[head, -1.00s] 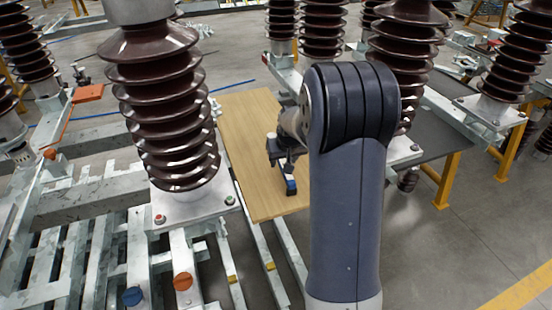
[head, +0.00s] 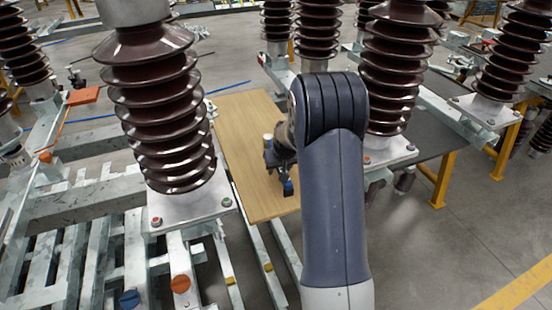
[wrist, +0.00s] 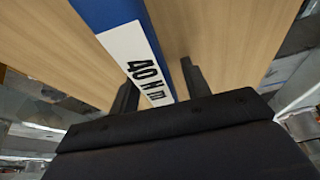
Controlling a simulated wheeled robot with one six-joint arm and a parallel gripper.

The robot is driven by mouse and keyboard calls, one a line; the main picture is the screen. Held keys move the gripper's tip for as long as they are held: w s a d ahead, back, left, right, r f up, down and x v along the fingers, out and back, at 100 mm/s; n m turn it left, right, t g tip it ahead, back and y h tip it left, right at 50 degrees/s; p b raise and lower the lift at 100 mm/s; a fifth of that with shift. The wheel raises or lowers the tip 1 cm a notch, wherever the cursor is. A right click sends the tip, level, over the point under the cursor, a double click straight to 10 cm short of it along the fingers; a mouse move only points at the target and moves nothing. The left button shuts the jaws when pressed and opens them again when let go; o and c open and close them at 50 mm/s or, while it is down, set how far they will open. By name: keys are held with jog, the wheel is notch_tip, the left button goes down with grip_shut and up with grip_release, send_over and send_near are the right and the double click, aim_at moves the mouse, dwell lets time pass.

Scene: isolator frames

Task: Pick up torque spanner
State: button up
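The torque spanner (wrist: 133,48) shows in the wrist view as a blue bar with a white label reading "40 Nm". It runs from the top edge down between the two dark fingers of my gripper (wrist: 157,75). The fingers stand apart, one on each side of the spanner, with wood visible between the spanner and the right finger. The spanner's far end is out of the wrist view. In the head view my gripper (head: 281,165) is low over the wooden board, partly hidden by my arm. A small blue patch shows just below it; I cannot tell whether it is the spanner.
The wooden board (head: 245,150) lies between brown ribbed insulators, one on the left (head: 160,120) and one on the right (head: 395,75). Metal rails (head: 105,255) fill the lower left. A dark table with yellow legs (head: 443,180) stands right. Floor is clear at lower right.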

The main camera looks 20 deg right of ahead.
grip_shut()
jog(key=shift+r, duration=0.1)
dwell(0.3)
